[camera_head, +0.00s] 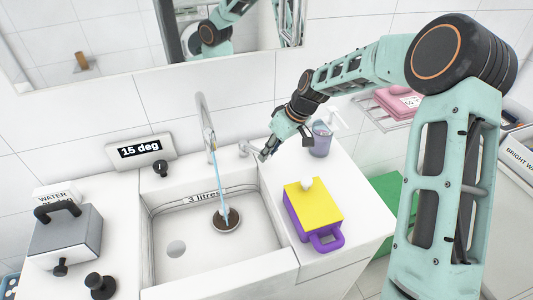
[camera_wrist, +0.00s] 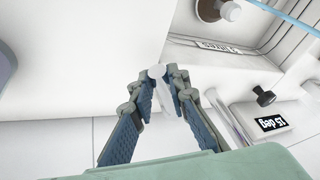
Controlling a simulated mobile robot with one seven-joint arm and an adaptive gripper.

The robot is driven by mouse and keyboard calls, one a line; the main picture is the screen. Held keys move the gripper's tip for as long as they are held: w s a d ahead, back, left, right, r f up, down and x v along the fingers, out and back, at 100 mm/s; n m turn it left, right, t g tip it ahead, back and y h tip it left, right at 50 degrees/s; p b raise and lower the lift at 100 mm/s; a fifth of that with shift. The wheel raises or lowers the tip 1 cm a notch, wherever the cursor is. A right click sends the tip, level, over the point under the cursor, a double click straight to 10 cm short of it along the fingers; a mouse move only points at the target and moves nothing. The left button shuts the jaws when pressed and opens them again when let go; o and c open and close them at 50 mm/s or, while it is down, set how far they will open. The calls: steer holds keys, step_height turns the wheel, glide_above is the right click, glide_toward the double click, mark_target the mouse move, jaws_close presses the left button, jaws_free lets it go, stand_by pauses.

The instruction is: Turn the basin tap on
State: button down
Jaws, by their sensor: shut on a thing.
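The white basin (camera_head: 165,215) is set in the counter, with a tall curved tap spout (camera_head: 203,115) behind it. A thin blue stream of water (camera_head: 217,182) runs from the spout to the drain; it also shows in the wrist view (camera_wrist: 290,14). A small pale tap lever (camera_head: 245,148) stands right of the spout. My gripper (camera_head: 266,153) is at this lever. In the wrist view my gripper (camera_wrist: 160,84) has its fingers shut around the pale, round-ended lever (camera_wrist: 157,72). The fingers hide part of the lever.
A soap bottle (camera_head: 321,138) stands close to the right of my gripper. A yellow and purple box with a handle (camera_head: 315,212) is on the right counter. A "15 deg" display (camera_head: 140,150) and a grey box (camera_head: 65,238) are on the left. A mirror (camera_head: 130,35) hangs behind.

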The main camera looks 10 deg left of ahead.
steer(key=c, duration=1.8)
jaws_free()
steer(key=shift+c, duration=0.2)
steer(key=v, duration=1.2)
